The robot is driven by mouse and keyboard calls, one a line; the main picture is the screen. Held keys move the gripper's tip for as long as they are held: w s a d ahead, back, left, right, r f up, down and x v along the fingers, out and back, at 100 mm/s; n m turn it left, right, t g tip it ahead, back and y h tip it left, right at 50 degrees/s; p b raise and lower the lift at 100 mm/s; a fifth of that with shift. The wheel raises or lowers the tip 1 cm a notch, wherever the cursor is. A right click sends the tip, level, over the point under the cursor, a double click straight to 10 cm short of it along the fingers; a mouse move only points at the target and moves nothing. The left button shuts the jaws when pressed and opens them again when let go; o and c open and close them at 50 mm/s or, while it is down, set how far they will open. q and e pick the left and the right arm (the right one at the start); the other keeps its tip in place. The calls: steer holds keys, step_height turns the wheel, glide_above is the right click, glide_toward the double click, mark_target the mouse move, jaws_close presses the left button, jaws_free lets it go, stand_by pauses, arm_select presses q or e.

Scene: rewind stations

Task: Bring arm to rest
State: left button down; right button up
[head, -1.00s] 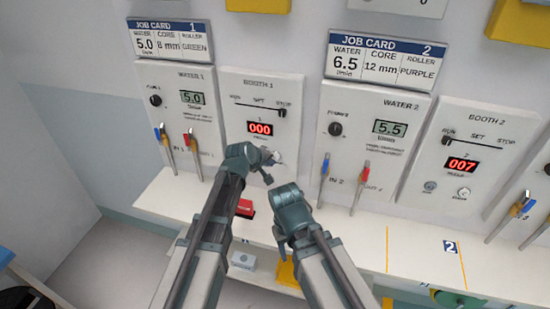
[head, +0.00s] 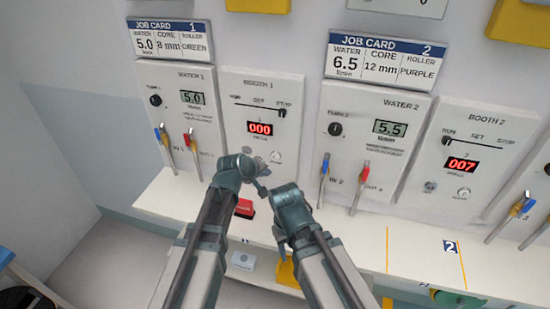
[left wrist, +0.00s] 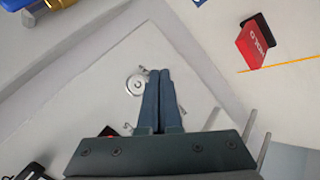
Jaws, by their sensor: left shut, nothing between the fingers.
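My left gripper (head: 265,193) is in front of the lower part of the Booth 1 panel (head: 290,125), above the white shelf. In the left wrist view its two fingers (left wrist: 159,73) are together with nothing between them. A round button (left wrist: 137,83) on a pale panel shows beside the fingertips there; I cannot tell whether they touch it. The Booth 1 display (head: 260,129) reads 000.
A red block (head: 244,208) lies on the shelf (head: 350,228) just behind my left arm; it also shows in the left wrist view (left wrist: 252,47). Valve handles stick out at Water 1 (head: 194,150) and Water 2 (head: 361,185). The shelf right of my arms looks mostly clear.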

stand_by(0.5)
arm_select(q)
steer(key=s+a+f+m+g+y, duration=0.1)
steer(key=s+f+m+g+y, duration=0.1)
steer(key=s, duration=0.6)
steer(key=s+a+f+m+g+y, duration=0.2)
steer(key=s+m+g, duration=0.1)
steer(key=s, duration=0.5)
steer(key=s+a+f+m+g+y, duration=0.1)
steer(key=s+a+f+m+g, duration=0.1)
steer(key=s+m, duration=0.3)
steer(key=s+f+g, duration=0.1)
steer(key=s, duration=0.3)
steer(key=shift+y+b, duration=0.3)
steer(key=shift+y, duration=0.1)
